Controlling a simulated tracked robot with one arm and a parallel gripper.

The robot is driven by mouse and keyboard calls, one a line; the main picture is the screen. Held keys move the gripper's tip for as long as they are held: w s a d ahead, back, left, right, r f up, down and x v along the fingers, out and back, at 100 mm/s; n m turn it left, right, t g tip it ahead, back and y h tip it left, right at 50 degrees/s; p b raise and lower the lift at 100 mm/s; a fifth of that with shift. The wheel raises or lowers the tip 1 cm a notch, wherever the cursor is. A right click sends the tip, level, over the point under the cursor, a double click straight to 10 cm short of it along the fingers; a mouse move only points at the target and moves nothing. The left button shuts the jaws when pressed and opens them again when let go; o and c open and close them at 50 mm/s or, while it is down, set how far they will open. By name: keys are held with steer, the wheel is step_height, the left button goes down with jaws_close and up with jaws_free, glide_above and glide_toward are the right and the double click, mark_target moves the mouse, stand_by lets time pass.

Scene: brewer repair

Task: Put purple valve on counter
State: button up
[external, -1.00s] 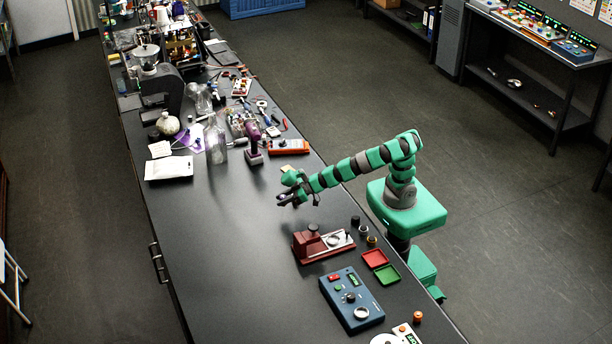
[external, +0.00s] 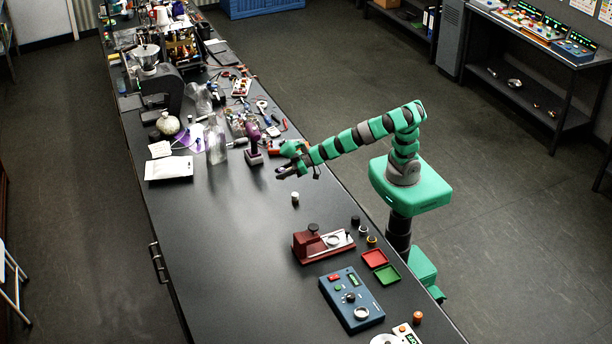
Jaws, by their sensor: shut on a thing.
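My gripper (external: 282,173) is above the counter (external: 215,240), near its middle. It is shut on a small dark, bluish-purple thing at its fingertips. This may be the purple valve, but it is too small here to be sure. A small pale cylinder with a dark end (external: 295,198) stands on the counter just below and right of my gripper, apart from it.
A red-brown fixture (external: 322,243), red (external: 374,258) and green trays, and a blue control box (external: 351,300) are nearer. The left-middle of the counter is clear.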

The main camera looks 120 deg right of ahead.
mark_target(282, 170)
steer(key=shift+r, duration=0.35)
step_height(282, 170, up, 5)
steer(key=shift+r, duration=0.15)
steer(key=s+a+r+n+y+b, duration=0.1)
steer(key=s+a+b, duration=0.15)
steer(key=a, duration=0.75)
steer(key=s+a+n+y+b, duration=0.1)
steer(key=a+b, duration=0.2)
steer(key=a, duration=0.7)
steer(key=s+a+r+y+b, duration=0.1)
steer(key=s+a+b, duration=0.15)
steer(key=a, duration=0.85)
steer(key=s+a+f+n+y+b, duration=0.15)
steer(key=s+a+b, duration=0.25)
steer(key=s+a, duration=0.75)
steer(key=s+a+f+n+y+b, duration=0.15)
steer(key=s+a+b, duration=0.35)
steer(key=s+a, duration=0.7)
steer(key=shift+n, duration=0.3)
steer(key=f, duration=1.4)
steer(key=d+f, duration=0.1)
steer(key=f, duration=0.6)
steer(key=shift+s+f, duration=0.1)
steer(key=shift+s, duration=0.15)
